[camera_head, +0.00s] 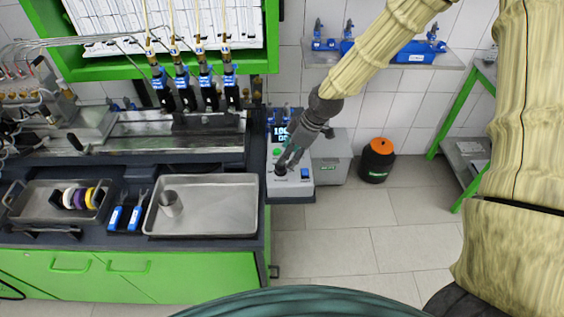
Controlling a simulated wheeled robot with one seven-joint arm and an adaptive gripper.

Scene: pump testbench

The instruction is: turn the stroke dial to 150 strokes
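The control box (292,191) is a light grey unit at the right end of the bench. The dial's mark is not visible.
A metal tray (225,222) with a steel cup (170,204) lies left of the box. Several injectors (208,88) hang at the back under a green frame (262,65). An orange-topped black canister (377,160) stands on the floor at right. The floor in front is clear.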

